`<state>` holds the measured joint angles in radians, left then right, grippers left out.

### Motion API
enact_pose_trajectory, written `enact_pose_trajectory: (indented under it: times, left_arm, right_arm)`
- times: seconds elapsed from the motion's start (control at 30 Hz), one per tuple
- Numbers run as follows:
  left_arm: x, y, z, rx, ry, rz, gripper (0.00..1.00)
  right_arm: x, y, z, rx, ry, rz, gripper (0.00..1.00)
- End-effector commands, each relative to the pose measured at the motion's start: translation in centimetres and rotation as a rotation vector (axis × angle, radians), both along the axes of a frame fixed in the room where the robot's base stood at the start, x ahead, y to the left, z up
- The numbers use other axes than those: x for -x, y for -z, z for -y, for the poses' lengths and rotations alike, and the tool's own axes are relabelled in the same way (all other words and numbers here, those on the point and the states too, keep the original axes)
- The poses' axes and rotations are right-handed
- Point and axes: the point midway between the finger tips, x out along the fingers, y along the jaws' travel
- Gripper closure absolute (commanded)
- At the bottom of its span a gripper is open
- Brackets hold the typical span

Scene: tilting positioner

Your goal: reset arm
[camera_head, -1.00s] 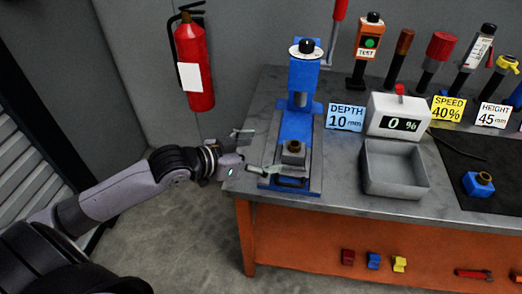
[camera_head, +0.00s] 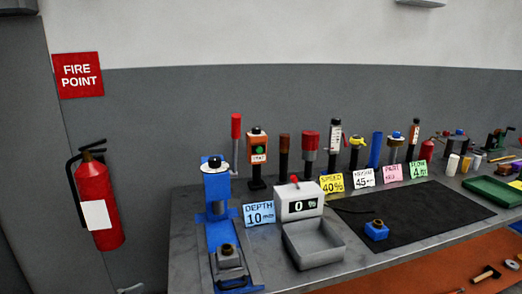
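The blue positioner (camera_head: 217,190) stands at the left end of the bench, with a white dial and black knob on top. A grey block with a brown top (camera_head: 229,257) sits on its base. Only a small light tip of what looks like my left gripper (camera_head: 131,288) shows at the bottom edge, left of the bench and apart from the positioner. The rest of that arm is out of frame, so its opening is hidden. My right gripper is not in view.
On the bench are a grey open tray (camera_head: 337,242), a 0 % readout box (camera_head: 299,203), a black mat (camera_head: 455,205) with a blue block (camera_head: 376,230), and a row of upright tools and cards. A fire extinguisher (camera_head: 97,200) hangs on the left wall.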

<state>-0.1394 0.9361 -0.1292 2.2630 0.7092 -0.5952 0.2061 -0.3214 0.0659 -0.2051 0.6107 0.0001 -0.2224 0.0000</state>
Motion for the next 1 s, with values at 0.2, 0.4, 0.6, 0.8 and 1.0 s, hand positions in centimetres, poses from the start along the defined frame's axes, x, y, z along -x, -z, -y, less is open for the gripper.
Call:
enact_pose_trajectory:
  times: [0.2,0.4,0.6,0.8,1.0]
  left_arm:
    - [-1.5,3.2,-2.4,-0.003,-0.073,-0.025,0.11]
    - [-2.6,7.4,-5.2,-0.017,-0.154,-0.063,0.11]
    - [-2.9,14.2,-8.8,-0.042,-0.259,-0.131,0.11]
    - [-0.1,25.9,-12.8,-0.102,-0.386,-0.27,0.11]
    - [7.5,39.2,-14.0,-0.191,-0.46,-0.462,0.11]
  right_arm:
    - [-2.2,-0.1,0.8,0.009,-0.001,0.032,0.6]
    - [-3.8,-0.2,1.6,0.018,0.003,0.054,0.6]
    - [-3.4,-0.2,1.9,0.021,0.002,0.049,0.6]
    - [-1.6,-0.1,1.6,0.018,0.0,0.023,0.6]
    - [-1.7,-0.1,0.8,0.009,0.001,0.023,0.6]
